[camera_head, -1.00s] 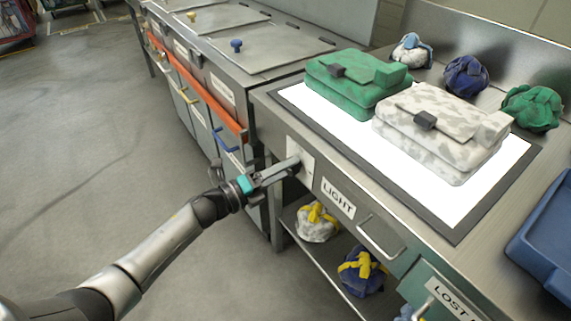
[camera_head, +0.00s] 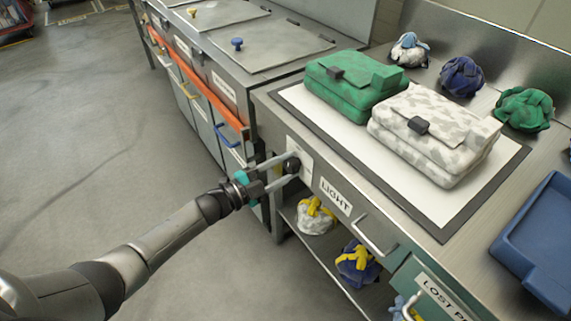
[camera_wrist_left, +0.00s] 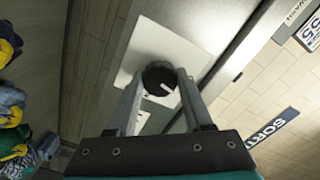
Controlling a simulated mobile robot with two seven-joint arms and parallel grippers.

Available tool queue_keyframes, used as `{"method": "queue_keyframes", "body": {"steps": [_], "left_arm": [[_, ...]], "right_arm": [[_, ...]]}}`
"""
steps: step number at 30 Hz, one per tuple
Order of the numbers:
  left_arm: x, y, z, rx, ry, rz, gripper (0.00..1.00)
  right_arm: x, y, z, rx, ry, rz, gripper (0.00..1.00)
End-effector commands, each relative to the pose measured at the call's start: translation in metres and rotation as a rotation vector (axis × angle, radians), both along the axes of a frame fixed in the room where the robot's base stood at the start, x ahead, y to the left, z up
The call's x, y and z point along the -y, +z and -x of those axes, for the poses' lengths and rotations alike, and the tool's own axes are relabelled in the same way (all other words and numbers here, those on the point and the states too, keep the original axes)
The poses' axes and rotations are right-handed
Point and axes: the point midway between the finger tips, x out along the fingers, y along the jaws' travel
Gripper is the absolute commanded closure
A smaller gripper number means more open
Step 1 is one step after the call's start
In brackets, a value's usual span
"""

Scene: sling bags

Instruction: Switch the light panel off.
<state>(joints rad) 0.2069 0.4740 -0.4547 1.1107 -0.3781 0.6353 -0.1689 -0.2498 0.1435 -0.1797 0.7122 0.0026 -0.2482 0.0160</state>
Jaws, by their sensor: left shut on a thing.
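The light panel (camera_head: 345,140) is a white rectangle with a dark frame, set in the steel table top, and it is unlit. Its black round knob (camera_head: 292,165) sits on a white plate on the table's front, left of the LIGHT label (camera_head: 336,194). My left gripper (camera_head: 287,164) is shut on the knob, with a finger on each side. In the left wrist view the knob (camera_wrist_left: 159,77) shows between the fingertips, with a pale mark on its face. My right gripper is not in view.
A green bag (camera_head: 352,84) and a grey-white camouflage bag (camera_head: 436,131) lie on the panel. Small cloth bundles stand along the back. A blue tray (camera_head: 540,235) is at the right. A drawer handle (camera_head: 374,238) sticks out below the LIGHT label.

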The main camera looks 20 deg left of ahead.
Motion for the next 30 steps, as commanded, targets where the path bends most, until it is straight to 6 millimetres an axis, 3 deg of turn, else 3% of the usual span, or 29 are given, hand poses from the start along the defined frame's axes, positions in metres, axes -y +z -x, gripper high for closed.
{"method": "queue_keyframes", "body": {"steps": [12, 30], "left_arm": [[0.0, 0.0, 0.0, -0.127, 0.0, 0.16, 1.0], [0.0, 0.0, 0.0, -0.148, 0.001, 0.19, 1.0]], "right_arm": [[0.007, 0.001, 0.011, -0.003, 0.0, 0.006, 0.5], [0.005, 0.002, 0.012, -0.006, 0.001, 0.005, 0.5]]}}
